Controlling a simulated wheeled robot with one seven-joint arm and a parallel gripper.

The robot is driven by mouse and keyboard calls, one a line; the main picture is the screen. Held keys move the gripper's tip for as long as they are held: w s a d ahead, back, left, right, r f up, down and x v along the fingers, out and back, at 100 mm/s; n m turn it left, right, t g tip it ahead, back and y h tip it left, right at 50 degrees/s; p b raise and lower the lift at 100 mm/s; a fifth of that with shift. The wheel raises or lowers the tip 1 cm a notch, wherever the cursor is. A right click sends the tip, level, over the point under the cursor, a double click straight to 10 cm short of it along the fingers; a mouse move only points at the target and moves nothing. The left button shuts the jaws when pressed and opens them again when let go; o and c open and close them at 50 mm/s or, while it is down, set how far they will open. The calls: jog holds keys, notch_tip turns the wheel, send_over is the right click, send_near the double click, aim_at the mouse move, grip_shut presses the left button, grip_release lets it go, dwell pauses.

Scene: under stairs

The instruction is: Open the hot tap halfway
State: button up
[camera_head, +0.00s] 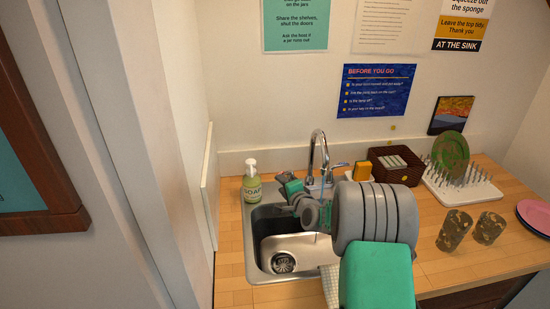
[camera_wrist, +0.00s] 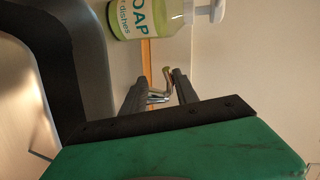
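The chrome tap (camera_head: 318,150) stands behind the steel sink, with a curved spout. A lever with a blue mark (camera_head: 338,165) shows at its right side. In the wrist view, a small chrome lever (camera_wrist: 157,97) lies between the two dark fingers of my gripper (camera_wrist: 157,86). The fingers are apart, with gaps beside the lever; I cannot tell whether either touches it. The lever's hot marking is not clear.
A green soap bottle (camera_head: 251,183) stands close left of my gripper. The sink (camera_head: 262,262) is below my arm. A dark basket (camera_head: 396,166), a dish rack (camera_head: 462,186) and two patterned cups (camera_head: 454,230) stand to the right. A wall panel (camera_head: 209,190) bounds the left.

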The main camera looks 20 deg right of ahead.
jog(key=shift+w+d+r+m+t+h, duration=0.15)
jog(key=shift+w+d+m, duration=0.15)
jog(key=shift+d, duration=0.15)
jog(key=shift+w+d+r+m+t+h, duration=0.1)
jog(key=shift+w+d+m+t+h, duration=0.1)
jog(key=shift+d+m, duration=0.15)
jog(key=shift+w+d+r, duration=0.1)
jog(key=shift+w+d, duration=0.05)
jog(key=shift+w, duration=0.1)
jog(key=p+x, duration=0.2)
jog(key=x, duration=0.5)
jog(key=shift+w+d, duration=0.1)
jog(key=shift+w, duration=0.15)
grip_shut()
